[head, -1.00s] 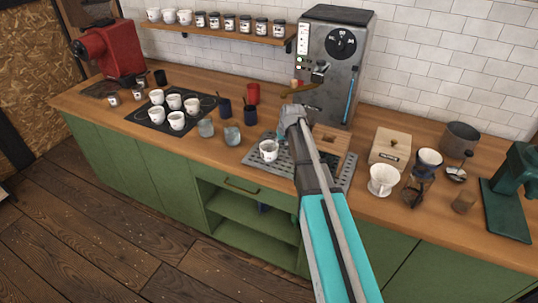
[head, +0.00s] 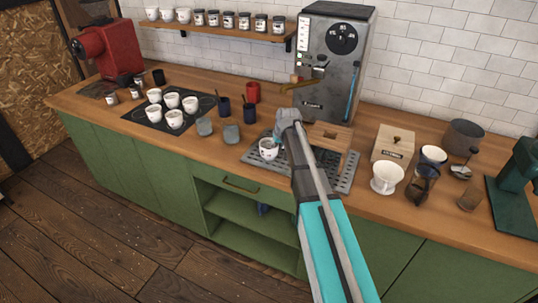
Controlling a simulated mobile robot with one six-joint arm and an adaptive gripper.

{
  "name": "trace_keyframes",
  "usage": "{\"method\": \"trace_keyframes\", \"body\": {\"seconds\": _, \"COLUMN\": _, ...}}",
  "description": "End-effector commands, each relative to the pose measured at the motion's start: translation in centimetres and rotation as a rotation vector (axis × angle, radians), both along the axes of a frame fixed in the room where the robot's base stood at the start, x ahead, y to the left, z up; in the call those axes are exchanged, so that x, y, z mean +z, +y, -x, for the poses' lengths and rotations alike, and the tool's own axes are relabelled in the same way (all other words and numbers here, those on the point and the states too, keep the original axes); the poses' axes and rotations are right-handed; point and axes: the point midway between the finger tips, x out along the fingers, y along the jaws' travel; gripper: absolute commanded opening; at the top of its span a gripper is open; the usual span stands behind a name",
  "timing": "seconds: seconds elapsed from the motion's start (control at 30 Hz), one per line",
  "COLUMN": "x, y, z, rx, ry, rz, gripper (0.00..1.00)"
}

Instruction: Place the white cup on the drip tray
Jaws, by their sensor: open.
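A white cup (head: 268,150) stands upright on the left part of the grey perforated drip tray (head: 342,184) in front of the espresso machine. My gripper (head: 279,139) is at the cup's upper right side, with its jaws open. The fingertips are small and partly hidden by my own wrist, so I cannot tell whether they touch the cup. My arm covers the middle of the tray.
The espresso machine (head: 335,65) stands behind the tray.

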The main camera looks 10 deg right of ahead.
Motion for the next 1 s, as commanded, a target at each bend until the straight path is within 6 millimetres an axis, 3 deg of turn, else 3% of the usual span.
{"method": "trace_keyframes", "body": {"seconds": 0.63, "x": -0.16, "y": 0.03, "z": -0.08, "rx": 0.000, "ry": 0.000, "rz": 0.000, "gripper": 0.48}}
{"method": "trace_keyframes", "body": {"seconds": 0.9, "x": -0.16, "y": 0.03, "z": -0.08, "rx": 0.000, "ry": 0.000, "rz": 0.000, "gripper": 0.00}}
{"method": "trace_keyframes", "body": {"seconds": 1.0, "x": -0.16, "y": 0.03, "z": -0.08, "rx": 0.000, "ry": 0.000, "rz": 0.000, "gripper": 0.00}}
